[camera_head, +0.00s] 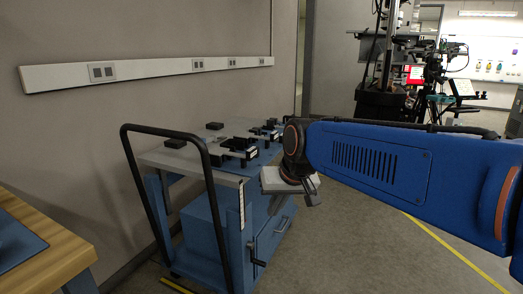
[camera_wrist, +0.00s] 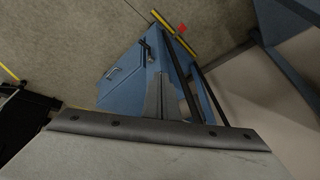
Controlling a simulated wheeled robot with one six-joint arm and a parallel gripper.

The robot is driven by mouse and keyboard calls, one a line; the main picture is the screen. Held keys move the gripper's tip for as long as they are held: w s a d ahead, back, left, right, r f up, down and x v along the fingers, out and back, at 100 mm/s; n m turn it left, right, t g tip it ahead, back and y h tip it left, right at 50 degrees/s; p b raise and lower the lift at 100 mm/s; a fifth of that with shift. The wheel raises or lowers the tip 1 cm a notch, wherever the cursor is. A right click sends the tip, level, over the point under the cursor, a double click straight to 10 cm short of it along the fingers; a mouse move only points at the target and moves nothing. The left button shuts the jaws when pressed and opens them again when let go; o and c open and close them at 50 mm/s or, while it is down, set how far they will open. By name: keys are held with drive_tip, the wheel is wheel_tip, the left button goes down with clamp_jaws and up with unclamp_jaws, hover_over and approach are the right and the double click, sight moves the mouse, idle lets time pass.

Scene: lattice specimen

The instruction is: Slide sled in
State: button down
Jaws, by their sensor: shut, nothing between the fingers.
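A blue cart (camera_head: 205,235) with a grey top (camera_head: 180,160) stands by the wall in the head view. Black fixtures (camera_head: 238,151) sit on its top, with more black parts (camera_head: 268,131) farther back. I cannot tell which of these is the sled. My gripper (camera_head: 274,206) is in front of the cart's right side, below its top and apart from the black fixtures. It is shut and empty. In the wrist view the gripper fingers (camera_wrist: 165,84) point toward the blue cart body (camera_wrist: 122,72). The cart top's parts are not clear in that view.
A black push handle (camera_head: 128,128) rises at the cart's near end. A wooden bench (camera_head: 52,235) is at lower left. Open floor with a yellow line (camera_head: 450,250) lies to the right. A dark equipment rig (camera_head: 390,75) stands at the back.

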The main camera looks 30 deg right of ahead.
drive_tip(key=w+d+r+m+t, duration=0.1)
drive_tip(key=w+d+r+m, duration=0.15)
drive_tip(key=w+d, duration=0.5)
drive_tip(key=w+d+r+m, duration=0.25)
drive_tip(key=w+d, duration=0.25)
drive_tip(key=w, duration=0.6)
drive_tip(key=w+d+r+m+t, duration=0.1)
drive_tip(key=w+d+r, duration=0.2)
drive_tip(key=w+d, duration=0.45)
drive_tip(key=x, duration=0.3)
drive_tip(key=w+a+x, duration=0.1)
drive_tip(key=x, duration=0.3)
drive_tip(key=r+x, duration=0.1)
drive_tip(key=x, duration=0.2)
drive_tip(key=shift+w+a+f, duration=0.1)
drive_tip(key=shift+w+a, duration=0.1)
drive_tip(key=shift+w, duration=0.05)
drive_tip(key=w+a, duration=0.1)
drive_tip(key=w, duration=0.1)
drive_tip(key=shift+w+a+f, duration=0.3)
drive_tip(key=shift+a, duration=0.05)
drive_tip(key=shift+w+a, duration=0.35)
drive_tip(key=shift+w, duration=0.15)
drive_tip(key=w+a, duration=0.2)
drive_tip(key=w, duration=0.1)
drive_tip(key=shift+w+a, duration=0.25)
drive_tip(key=shift+a, duration=0.15)
drive_tip(key=shift+r, duration=0.1)
drive_tip(key=shift+w, duration=0.1)
